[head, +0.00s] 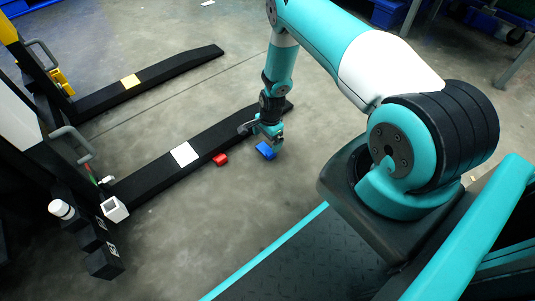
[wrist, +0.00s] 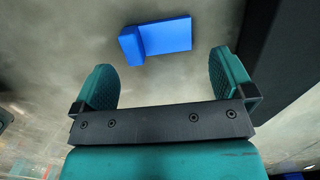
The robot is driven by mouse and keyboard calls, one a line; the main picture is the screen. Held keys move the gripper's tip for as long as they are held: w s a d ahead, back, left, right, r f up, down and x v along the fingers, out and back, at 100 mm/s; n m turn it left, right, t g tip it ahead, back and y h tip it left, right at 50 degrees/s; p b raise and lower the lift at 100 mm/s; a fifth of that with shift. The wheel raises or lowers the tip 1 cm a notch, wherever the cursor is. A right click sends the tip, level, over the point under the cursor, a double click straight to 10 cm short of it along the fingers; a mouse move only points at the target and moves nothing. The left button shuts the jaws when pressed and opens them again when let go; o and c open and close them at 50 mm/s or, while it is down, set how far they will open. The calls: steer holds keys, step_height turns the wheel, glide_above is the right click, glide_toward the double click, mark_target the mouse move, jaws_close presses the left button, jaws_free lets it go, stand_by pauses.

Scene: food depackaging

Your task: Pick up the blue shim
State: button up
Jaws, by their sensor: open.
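The blue shim (head: 265,151) lies on the concrete floor, just right of the near black fork. In the wrist view the blue shim (wrist: 160,37) is near the top, a flat block with a raised end at its left. My gripper (head: 268,136) is just above and behind the shim in the head view. In the wrist view my gripper (wrist: 168,78) is open and empty, with its two green pads apart. The shim lies beyond the fingertips, roughly centred between them, and is not touched.
A red block (head: 220,159) lies on the floor beside the near black fork (head: 150,178), which carries a white square (head: 184,154). A second fork (head: 150,82) with a yellow square lies farther back. A small white open box (head: 115,209) stands at the left. The floor in front is clear.

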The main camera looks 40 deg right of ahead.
mark_target(266, 150)
steer(key=f+b, duration=0.2)
steer(key=f, duration=0.1)
steer(key=f+b, duration=0.1)
steer(key=f, duration=0.1)
steer(key=shift+s+a+b, duration=0.15)
steer(key=shift+a+b, duration=0.15)
steer(key=shift+a, duration=0.05)
steer(key=shift+r, duration=0.2)
steer(key=shift+c, duration=0.5)
steer(key=c, duration=0.7)
